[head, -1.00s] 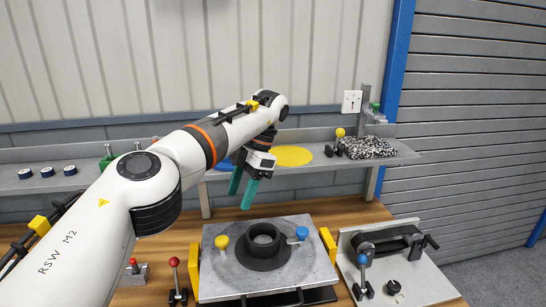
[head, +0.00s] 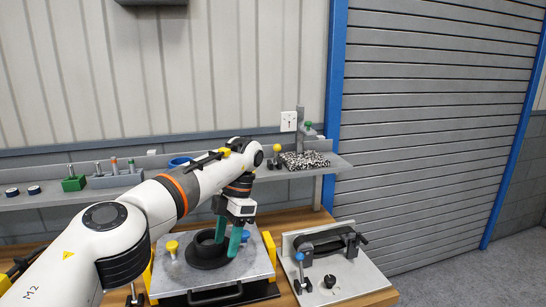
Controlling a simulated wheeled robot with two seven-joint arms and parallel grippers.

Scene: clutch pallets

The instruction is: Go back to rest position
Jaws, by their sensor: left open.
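My left arm reaches in from the left, and my left gripper (head: 227,247) points down with two green fingers apart and nothing between them. It shows over the right side of a black ring (head: 205,250) on a grey metal plate (head: 178,278). The fingers hide part of the ring and plate; I cannot tell whether they touch anything. A yellow knob (head: 172,246) stands left of the ring, and a blue knob (head: 245,236) shows just right of the fingers. My right gripper is not in view.
Right of the plate is a second metal fixture (head: 356,278) with a black belt-like part (head: 325,245) and a blue-topped lever (head: 300,260). A wall shelf (head: 335,163) runs behind, holding a speckled block (head: 304,160) and small parts. Open floor lies right.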

